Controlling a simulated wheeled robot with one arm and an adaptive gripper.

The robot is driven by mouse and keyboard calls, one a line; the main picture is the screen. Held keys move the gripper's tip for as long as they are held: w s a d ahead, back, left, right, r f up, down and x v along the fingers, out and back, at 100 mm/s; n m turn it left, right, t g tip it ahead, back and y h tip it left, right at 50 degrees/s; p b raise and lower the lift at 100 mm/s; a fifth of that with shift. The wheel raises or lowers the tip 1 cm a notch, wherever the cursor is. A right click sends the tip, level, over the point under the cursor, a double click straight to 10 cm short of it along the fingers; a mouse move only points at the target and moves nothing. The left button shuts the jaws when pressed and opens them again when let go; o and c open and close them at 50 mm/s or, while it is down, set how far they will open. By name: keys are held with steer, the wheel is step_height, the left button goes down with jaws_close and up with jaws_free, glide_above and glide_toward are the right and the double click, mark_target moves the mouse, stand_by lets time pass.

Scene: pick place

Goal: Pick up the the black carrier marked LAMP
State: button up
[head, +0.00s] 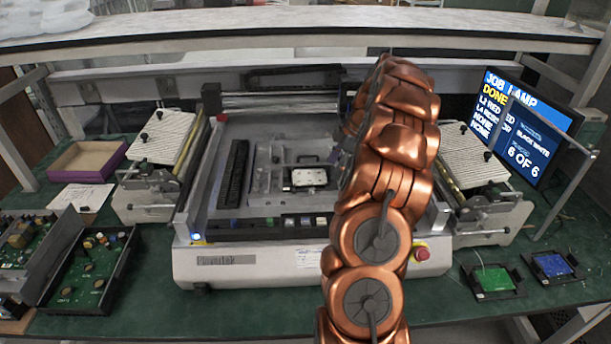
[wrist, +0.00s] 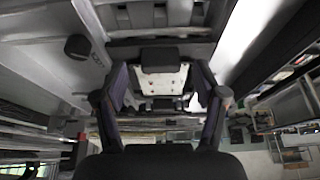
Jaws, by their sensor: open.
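A black carrier (head: 292,187) with a white board (head: 309,177) in it sits on the machine bed, left of my copper-coloured arm. No LAMP marking on it is legible. In the wrist view the white board (wrist: 162,82) shows between the two fingers of my gripper (wrist: 161,72). The fingers are spread apart and hold nothing that I can see. I cannot tell how far the carrier lies from the fingertips. In the head view my arm mostly hides the gripper.
The screen (head: 525,125) at the right shows JOB LAMP, DONE and 6 OF 6. Carriers with a green board (head: 493,279) and a blue board (head: 553,265) lie at right. A purple-edged tray (head: 88,160) and circuit-board trays (head: 92,270) are at left. A shelf (head: 300,30) spans above.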

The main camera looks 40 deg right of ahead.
steer(key=shift+w+a+f, duration=0.1)
steer(key=shift+a+f, duration=0.05)
steer(key=shift+f, duration=0.25)
steer(key=c, duration=1.3)
steer(key=shift+o, duration=0.2)
